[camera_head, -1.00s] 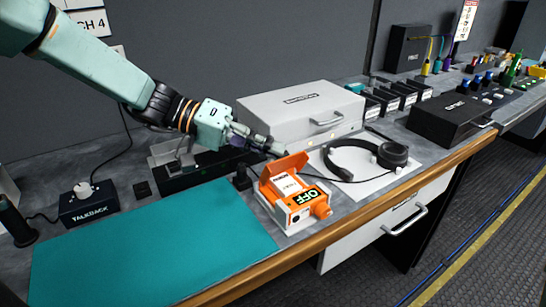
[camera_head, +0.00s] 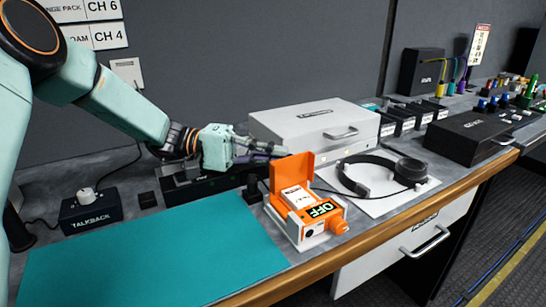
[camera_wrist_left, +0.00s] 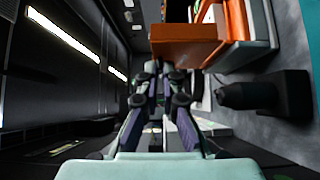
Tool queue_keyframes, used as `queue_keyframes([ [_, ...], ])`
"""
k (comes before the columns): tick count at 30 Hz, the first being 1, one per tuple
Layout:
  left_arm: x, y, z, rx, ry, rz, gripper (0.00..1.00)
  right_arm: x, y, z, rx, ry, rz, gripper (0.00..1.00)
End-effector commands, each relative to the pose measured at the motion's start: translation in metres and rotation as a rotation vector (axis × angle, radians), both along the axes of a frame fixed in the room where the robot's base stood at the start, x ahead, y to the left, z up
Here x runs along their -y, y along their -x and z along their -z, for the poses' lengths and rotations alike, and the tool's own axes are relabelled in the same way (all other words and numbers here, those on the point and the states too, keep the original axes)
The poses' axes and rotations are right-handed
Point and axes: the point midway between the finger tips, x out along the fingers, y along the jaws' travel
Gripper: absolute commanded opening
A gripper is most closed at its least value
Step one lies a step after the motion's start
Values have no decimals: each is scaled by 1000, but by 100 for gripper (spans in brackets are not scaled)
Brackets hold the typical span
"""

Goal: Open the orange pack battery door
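In the left wrist view the orange door (camera_wrist_left: 185,48) shows at the top, right of the fingers. My left gripper (camera_head: 284,151) is just behind the raised door, near its upper edge. Its fingers look closed together with nothing between them; whether they touch the door I cannot tell. My right gripper is not in view.
A white case (camera_head: 318,132) stands behind the gripper. Headphones (camera_head: 380,175) on a white sheet lie to the right. A small black plug-like object (camera_head: 252,189) is left of the pack. The teal mat (camera_head: 150,255) is bare. A talkback box (camera_head: 90,212) is at left.

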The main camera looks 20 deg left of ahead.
Motion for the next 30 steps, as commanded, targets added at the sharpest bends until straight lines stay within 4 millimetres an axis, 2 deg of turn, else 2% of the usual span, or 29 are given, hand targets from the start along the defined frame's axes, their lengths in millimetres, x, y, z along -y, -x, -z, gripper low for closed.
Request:
queue_keyframes([
  [9,0,0,0,0,0,-1,0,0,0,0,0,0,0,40],
  [10,0,0,0,1,0,-1,7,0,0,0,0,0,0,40],
  [18,0,0,0,1,0,0,28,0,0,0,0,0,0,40],
  [26,0,0,0,1,0,0,28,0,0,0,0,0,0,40],
  [30,-9,1,-1,2,2,-2,28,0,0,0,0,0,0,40],
])
